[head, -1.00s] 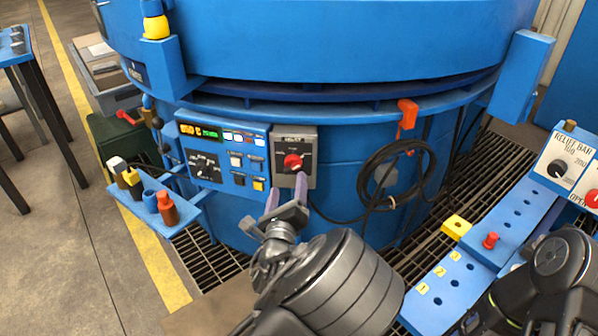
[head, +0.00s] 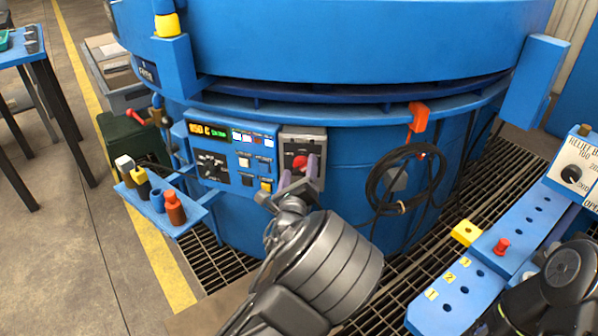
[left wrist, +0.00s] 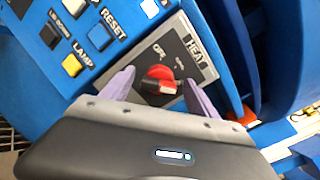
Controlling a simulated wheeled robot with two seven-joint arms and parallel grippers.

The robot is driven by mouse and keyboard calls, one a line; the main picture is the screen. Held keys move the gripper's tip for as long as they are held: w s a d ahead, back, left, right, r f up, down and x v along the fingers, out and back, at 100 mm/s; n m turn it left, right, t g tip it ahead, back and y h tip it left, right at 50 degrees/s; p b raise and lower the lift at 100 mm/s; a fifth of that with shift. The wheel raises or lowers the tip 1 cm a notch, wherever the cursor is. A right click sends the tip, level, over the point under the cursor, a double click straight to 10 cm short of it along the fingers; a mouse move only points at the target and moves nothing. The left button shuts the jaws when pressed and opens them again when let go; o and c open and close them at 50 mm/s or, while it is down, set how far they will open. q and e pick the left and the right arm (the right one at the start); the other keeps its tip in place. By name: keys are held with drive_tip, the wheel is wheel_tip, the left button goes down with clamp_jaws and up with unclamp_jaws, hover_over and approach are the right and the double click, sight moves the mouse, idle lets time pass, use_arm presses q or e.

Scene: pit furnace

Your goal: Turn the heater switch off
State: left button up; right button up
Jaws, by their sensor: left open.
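The heater switch is a red rotary knob (head: 300,162) on a grey plate (head: 305,137) at the right end of the blue control panel. In the left wrist view the knob (left wrist: 159,80) sits on the plate marked HEAT (left wrist: 195,50). My left gripper (head: 298,170) is open, with its two pale purple fingers on either side of the knob. In the left wrist view, gaps show between the fingers (left wrist: 160,88) and the knob; whether they touch it lower down I cannot tell. My right arm shows at the lower right, but its gripper is not visible.
The blue control panel (head: 226,177) has a display and several buttons. A tool shelf (head: 183,222) juts out at its left. A coiled black cable (head: 374,190) hangs to the right.

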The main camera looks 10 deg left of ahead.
use_arm(q)
drive_tip(key=shift+c, duration=0.2)
drive_tip(key=c, duration=1.3)
